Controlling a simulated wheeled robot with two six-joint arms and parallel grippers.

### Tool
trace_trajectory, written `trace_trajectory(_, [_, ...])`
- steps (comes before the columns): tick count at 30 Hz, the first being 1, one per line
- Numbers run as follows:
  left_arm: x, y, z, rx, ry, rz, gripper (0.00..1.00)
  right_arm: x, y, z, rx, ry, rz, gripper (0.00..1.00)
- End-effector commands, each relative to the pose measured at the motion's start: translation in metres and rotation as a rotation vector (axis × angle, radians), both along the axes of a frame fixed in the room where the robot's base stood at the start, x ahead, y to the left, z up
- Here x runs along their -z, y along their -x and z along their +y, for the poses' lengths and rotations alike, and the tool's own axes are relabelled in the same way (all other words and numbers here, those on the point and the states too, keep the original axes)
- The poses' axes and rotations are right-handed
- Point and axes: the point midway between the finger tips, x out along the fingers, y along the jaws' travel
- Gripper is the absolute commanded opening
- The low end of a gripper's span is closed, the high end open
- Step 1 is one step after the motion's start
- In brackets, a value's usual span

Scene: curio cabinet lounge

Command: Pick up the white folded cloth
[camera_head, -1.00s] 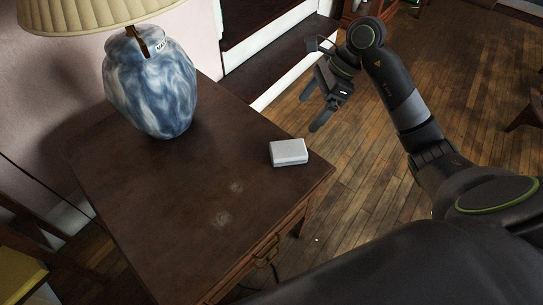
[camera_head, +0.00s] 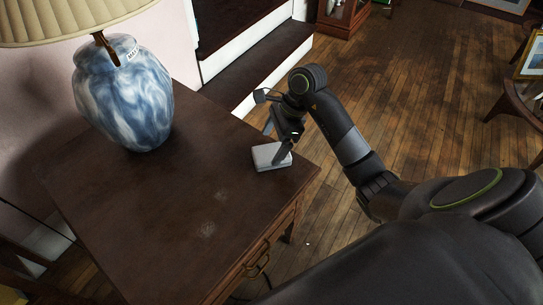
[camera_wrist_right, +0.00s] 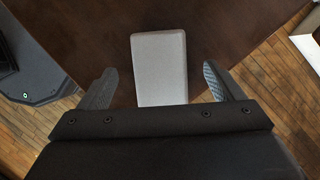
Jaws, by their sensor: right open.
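The white folded cloth (camera_head: 267,158) looks like a small pale block lying on the dark wooden table (camera_head: 150,215), near its right corner. My right gripper (camera_head: 277,143) is at the cloth, and one finger hides part of it in the head view. In the right wrist view, the cloth (camera_wrist_right: 160,62) lies between the two open fingers of the right gripper (camera_wrist_right: 160,85), with a gap on each side. I cannot tell the exact height of the fingertips above the table. My left gripper is not in view.
A blue and white lamp (camera_head: 125,95) with a pleated shade stands at the table's back left. A drawer with a brass handle (camera_head: 257,262) is on the table's front. Wooden floor (camera_head: 400,90) lies beyond the table, with steps (camera_head: 255,75) behind.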

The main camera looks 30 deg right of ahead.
Motion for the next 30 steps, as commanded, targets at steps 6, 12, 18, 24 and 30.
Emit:
trace_trajectory(6, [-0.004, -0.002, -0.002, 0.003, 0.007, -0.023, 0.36, 0.033, -0.002, 0.014, 0.000, -0.004, 0.004, 0.87])
trace_trajectory(12, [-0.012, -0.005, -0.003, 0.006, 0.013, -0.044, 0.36, 0.043, -0.004, 0.018, 0.001, 0.000, 0.001, 0.87])
trace_trajectory(18, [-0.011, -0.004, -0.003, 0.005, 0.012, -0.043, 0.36, 0.042, -0.004, 0.017, 0.001, 0.000, 0.001, 0.83])
trace_trajectory(24, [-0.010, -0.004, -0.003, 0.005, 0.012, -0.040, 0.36, 0.042, -0.004, 0.017, 0.001, 0.000, 0.001, 0.57])
trace_trajectory(30, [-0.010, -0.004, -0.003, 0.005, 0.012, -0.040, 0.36, 0.042, -0.004, 0.017, 0.001, 0.000, 0.001, 0.35])
